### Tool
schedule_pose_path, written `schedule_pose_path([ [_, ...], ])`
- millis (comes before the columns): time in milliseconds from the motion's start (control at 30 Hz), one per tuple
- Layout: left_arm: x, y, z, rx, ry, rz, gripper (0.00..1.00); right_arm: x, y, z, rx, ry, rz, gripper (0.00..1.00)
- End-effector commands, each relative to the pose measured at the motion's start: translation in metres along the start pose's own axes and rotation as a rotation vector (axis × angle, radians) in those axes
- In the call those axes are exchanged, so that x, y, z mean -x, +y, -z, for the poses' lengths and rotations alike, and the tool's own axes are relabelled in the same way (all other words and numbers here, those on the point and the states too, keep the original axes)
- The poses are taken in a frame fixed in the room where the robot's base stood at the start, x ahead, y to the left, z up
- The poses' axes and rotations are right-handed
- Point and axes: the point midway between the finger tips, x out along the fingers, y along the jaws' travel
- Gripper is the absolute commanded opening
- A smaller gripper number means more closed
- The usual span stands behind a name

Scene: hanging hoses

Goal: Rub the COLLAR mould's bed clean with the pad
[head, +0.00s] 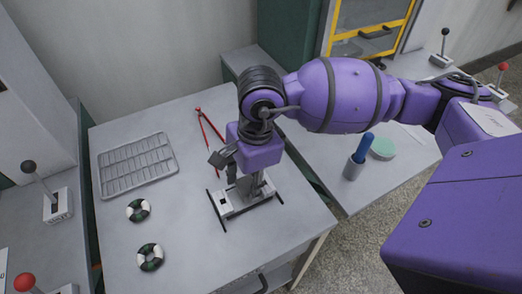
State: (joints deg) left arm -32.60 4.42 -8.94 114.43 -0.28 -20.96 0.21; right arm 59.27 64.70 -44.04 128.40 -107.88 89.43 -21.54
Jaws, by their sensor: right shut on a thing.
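My right gripper (242,182) reaches down over a low pale grey and white fixture with thin black bars (229,209), near the front right of the middle table. The fixture is perhaps the mould; I can read no COLLAR label on it. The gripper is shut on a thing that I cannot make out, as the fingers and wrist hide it. The fixture's bed is mostly hidden under the gripper, so I cannot tell whether it is clean or whether the held thing touches it. I cannot identify the pad for sure. My left gripper is not in view.
Red tongs (203,122) lie behind the gripper. A grey slotted tray (136,166) and two dark-and-white rings (138,210) (150,257) lie to the left. On the right table stand a grey cup with a blue-handled thing (353,169) and a mint-green disc (383,148). Levers stand at both sides.

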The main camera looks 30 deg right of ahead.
Motion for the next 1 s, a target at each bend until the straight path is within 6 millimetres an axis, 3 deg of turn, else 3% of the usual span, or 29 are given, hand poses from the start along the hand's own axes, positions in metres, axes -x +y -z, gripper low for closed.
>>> schedule_pose_path([
  [33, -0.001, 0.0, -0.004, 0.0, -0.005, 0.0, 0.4, -0.008, 0.011, -0.002, 0.005, -0.002, -0.04, 0.01],
  [500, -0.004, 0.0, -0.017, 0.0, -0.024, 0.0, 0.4, -0.005, -0.016, -0.003, 0.006, -0.004, -0.031, 0.0],
  [1000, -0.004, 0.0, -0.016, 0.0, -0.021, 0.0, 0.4, -0.006, -0.019, -0.02, 0.005, -0.004, -0.021, 0.0],
])
